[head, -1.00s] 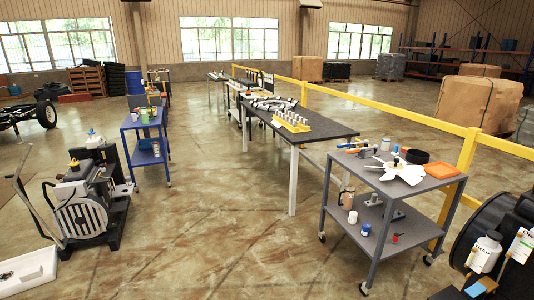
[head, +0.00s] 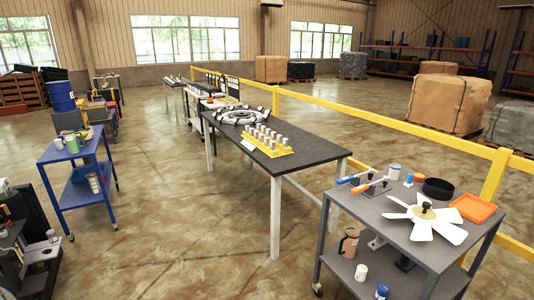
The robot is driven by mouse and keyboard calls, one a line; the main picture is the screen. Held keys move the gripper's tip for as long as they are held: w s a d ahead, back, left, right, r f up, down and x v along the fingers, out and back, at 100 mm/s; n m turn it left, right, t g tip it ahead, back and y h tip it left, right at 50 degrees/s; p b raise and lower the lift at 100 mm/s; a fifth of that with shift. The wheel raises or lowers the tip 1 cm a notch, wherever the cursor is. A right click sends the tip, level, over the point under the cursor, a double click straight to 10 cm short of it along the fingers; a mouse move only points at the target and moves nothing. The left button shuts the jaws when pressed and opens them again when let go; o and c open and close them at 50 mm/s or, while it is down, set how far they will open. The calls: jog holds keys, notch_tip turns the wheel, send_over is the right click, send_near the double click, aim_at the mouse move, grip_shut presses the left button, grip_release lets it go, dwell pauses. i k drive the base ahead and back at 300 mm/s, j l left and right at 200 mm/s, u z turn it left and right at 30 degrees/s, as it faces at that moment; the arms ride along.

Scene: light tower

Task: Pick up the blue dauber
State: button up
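A small blue container with a pale top (head: 382,291) stands on the lower shelf of the grey cart at the bottom right; the picture's lower edge cuts it off. It may be the blue dauber, but it is too small to tell. A small blue and white item (head: 408,180) sits on the cart's top, also too small to identify. The grey cart (head: 388,228) stands at the right front. My gripper is not in view.
The cart also carries a white fan (head: 426,215), orange tray (head: 473,208), black ring (head: 438,188), tan mug (head: 348,243) and white jar (head: 361,273). A dark-topped table (head: 315,152) stands behind it, a blue cart (head: 75,152) at left. The floor between (head: 175,210) is clear.

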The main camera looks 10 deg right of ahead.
aim_at(408, 185)
jog(key=i+j+z, duration=0.15)
jog(key=i+z, duration=0.3)
jog(key=i+j+z, duration=0.9)
jog(key=z, duration=1.95)
jog(key=j+u, duration=0.1)
jog(key=u, duration=1.8)
jog(key=j+z, duration=0.15)
jog(key=j, duration=0.3)
jog(key=k+j+z, duration=0.2)
jog(key=j, duration=0.2)
jog(key=j+z, duration=0.15)
jog(key=j, duration=0.3)
jog(key=k+j+z, duration=0.2)
jog(key=j, duration=0.2)
jog(key=k+j+z, duration=0.15)
jog(key=j, duration=0.2)
jog(key=k+j+z, duration=0.15)
jog(key=j, duration=0.2)
